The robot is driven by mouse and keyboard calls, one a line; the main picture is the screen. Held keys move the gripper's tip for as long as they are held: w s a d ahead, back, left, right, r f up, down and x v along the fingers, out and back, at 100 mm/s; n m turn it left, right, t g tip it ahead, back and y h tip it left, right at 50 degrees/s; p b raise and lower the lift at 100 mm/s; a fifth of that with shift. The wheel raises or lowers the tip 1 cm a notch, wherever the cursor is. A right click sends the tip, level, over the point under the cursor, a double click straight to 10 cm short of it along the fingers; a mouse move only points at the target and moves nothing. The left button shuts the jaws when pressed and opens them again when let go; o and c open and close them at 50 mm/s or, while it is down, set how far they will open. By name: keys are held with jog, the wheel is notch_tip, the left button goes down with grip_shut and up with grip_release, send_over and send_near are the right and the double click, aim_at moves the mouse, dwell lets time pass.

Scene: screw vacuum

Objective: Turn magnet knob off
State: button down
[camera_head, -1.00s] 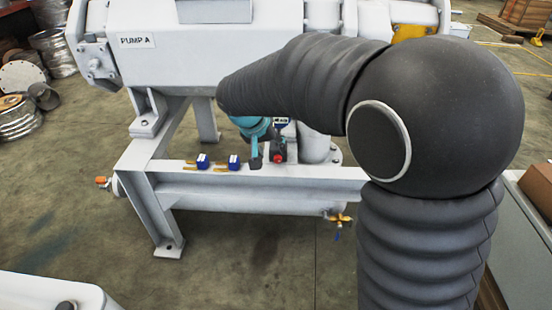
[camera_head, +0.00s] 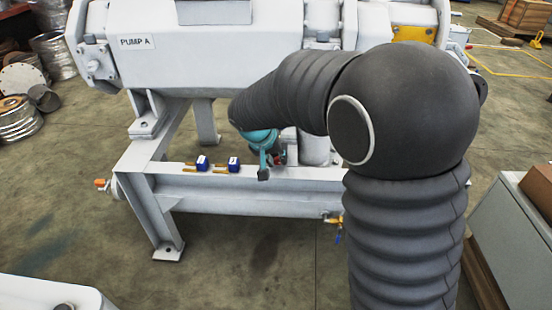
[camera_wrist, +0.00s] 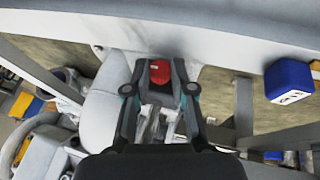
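The red knob (camera_wrist: 160,72) shows in the wrist view between the two fingertips of my gripper (camera_wrist: 159,75). The fingers are apart, with a small gap on each side of the knob; I cannot tell how deep it lies between them. A dark block holds the knob. In the head view my gripper (camera_head: 264,160) has teal parts and hangs over the front rail of the pump frame.
One blue block (camera_wrist: 289,80) is at the right in the wrist view. A white pipe (camera_wrist: 105,110) stands left of my gripper. A grey cabinet (camera_head: 510,240) stands at right.

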jog(key=shift+a+b, duration=0.1)
jog(key=shift+b, duration=0.2)
jog(key=shift+a+f+h+b, duration=0.2)
jog(key=shift+h+b, duration=0.35)
jog(key=shift+h, duration=0.55)
jog(key=shift+a+n+h+b, duration=0.2)
jog(key=shift+n+h+b, duration=0.35)
jog(key=shift+h, duration=1.05)
jog(key=c, duration=1)
grip_release()
jog(key=shift+v, duration=3.95)
